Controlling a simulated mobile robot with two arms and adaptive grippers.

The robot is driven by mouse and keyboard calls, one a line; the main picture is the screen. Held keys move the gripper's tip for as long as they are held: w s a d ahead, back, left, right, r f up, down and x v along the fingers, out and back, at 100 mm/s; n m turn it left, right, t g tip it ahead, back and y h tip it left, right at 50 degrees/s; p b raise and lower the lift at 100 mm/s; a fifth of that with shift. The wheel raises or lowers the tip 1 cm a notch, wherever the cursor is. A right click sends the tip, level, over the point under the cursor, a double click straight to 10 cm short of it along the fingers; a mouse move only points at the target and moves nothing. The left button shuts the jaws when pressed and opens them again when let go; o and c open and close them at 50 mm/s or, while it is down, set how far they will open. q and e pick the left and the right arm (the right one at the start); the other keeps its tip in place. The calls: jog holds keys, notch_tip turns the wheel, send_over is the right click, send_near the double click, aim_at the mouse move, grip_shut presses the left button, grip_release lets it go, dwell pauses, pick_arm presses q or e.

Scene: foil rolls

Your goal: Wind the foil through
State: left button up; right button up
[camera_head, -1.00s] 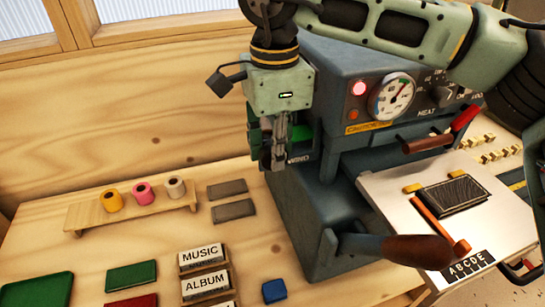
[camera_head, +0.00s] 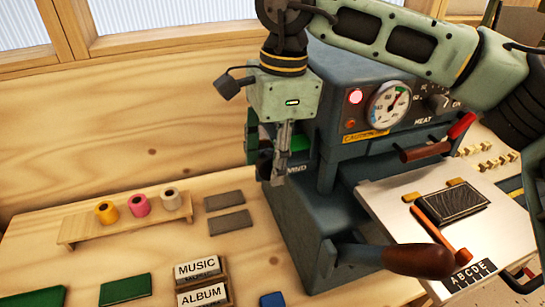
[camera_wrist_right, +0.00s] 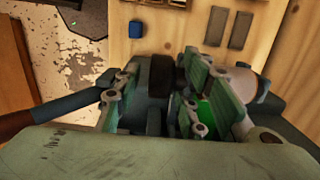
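The blue-grey foil machine (camera_head: 305,225) stands right of centre, with a gauge, a lit red lamp and a WIND label. My right gripper (camera_head: 282,165) points down at its left side, beside the WIND label and a green patch (camera_head: 300,143). In the right wrist view, a dark round part (camera_wrist_right: 165,75) and a pale cylinder (camera_wrist_right: 243,86) show among the fingers (camera_wrist_right: 175,85). Their overlap hides whether the fingers grip anything. Yellow (camera_head: 107,212), pink (camera_head: 139,205) and silver (camera_head: 171,199) foil rolls stand on a wooden rack (camera_head: 95,236).
A dark handle (camera_head: 418,260) juts from the machine's front. A dark plate (camera_head: 452,202) lies on the pale bed (camera_head: 400,220). MUSIC (camera_head: 197,268) and ALBUM (camera_head: 203,296) blocks and a blue block (camera_head: 272,299) occupy the front table. Two grey slabs (camera_head: 225,200) lie between rack and machine.

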notch_tip(320, 180, up, 12)
jog(key=d, duration=0.1)
jog(key=shift+w, duration=0.2)
dwell(0.4)
